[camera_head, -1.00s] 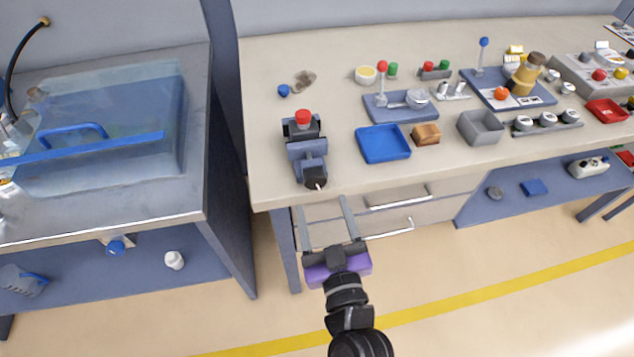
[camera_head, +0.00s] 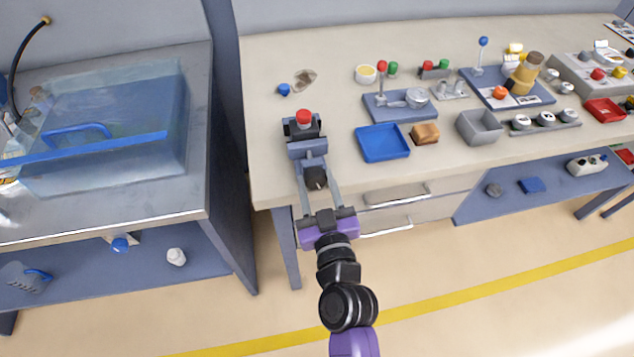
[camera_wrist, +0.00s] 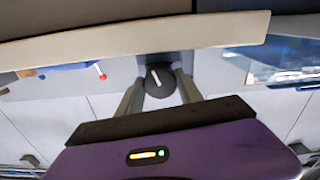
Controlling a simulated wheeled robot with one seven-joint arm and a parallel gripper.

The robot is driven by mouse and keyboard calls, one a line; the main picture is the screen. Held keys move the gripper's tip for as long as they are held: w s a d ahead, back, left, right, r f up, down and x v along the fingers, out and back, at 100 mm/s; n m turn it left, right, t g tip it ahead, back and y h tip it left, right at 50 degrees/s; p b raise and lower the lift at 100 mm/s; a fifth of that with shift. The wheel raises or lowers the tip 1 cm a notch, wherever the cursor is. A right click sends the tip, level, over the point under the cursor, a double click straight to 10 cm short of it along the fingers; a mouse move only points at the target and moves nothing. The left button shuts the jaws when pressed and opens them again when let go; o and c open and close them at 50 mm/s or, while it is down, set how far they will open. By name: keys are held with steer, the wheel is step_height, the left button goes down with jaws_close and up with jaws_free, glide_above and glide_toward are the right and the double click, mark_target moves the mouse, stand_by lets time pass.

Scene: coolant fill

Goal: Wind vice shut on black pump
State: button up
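The grey-blue vice (camera_head: 308,150) stands near the bench's front left corner. The black pump (camera_head: 304,131) with a red cap (camera_head: 303,116) sits between its jaws; whether they touch it I cannot tell. The vice's black winding knob (camera_head: 315,178) faces the front edge, and its white mark shows in the wrist view (camera_wrist: 160,82). My gripper (camera_head: 316,174) is open, with one finger on each side of the knob. In the wrist view the fingers (camera_wrist: 160,85) flank the knob; contact with it is unclear.
A blue tray (camera_head: 383,155) and a brown block (camera_head: 425,133) lie right of the vice. A blue cap (camera_head: 284,90) lies behind it. Drawers (camera_head: 395,193) with bar handles are under the bench front. A clear-lidded basin (camera_head: 110,115) stands at the left.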

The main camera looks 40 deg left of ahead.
steer(key=c, duration=0.6)
steer(key=shift+m, duration=0.7)
steer(key=o, duration=1.4)
steer(key=b+v, duration=0.2)
steer(key=v, duration=0.6)
